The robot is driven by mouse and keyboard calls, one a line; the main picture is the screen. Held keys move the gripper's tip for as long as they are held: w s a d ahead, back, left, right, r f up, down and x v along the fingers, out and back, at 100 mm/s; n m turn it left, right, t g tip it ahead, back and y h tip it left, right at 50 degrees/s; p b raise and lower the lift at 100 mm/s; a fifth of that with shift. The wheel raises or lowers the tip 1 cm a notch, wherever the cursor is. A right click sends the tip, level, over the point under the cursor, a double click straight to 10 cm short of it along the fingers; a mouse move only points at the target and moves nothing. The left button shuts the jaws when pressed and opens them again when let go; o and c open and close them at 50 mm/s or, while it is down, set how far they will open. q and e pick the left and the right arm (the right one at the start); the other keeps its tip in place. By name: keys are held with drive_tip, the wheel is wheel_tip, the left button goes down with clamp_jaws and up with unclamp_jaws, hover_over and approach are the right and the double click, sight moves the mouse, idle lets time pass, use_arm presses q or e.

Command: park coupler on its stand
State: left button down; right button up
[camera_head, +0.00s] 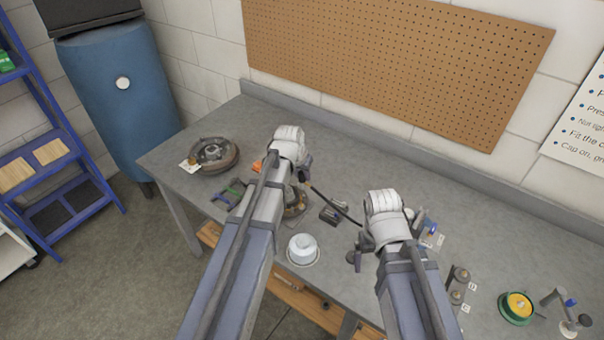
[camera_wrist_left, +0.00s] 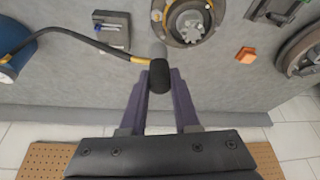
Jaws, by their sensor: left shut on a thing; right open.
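My left gripper (camera_head: 303,172) is above the middle of the grey bench. In the left wrist view its fingers (camera_wrist_left: 161,90) are shut on a black cylindrical piece with a grey end, which I take for the coupler (camera_wrist_left: 159,74). A black hose (camera_wrist_left: 75,40) with a yellow band runs from beside it to the left; it also shows in the head view (camera_head: 335,202). My right gripper (camera_head: 362,246) is open over the bench, largely hidden by its own wrist. I cannot tell for sure which fixture is the stand; a grey block (camera_head: 333,212) lies between the arms, also in the wrist view (camera_wrist_left: 112,31).
A round geared fixture (camera_wrist_left: 189,21) is partly behind my left arm. A brown drum (camera_head: 214,154) stands at the left, a white cup (camera_head: 303,249) at the front. Labelled posts (camera_head: 458,284) and a green-yellow reel (camera_head: 517,307) are at the right. A pegboard (camera_head: 400,60) hangs behind.

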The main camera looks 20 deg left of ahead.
use_arm(q)
drive_tip(key=shift+r, duration=0.15)
use_arm(e)
drive_tip(key=shift+r, duration=0.1)
use_arm(q)
drive_tip(key=shift+r+p, duration=1.45)
drive_tip(key=shift+p, duration=0.15)
use_arm(e)
wheel_tip(320, 180, up, 3)
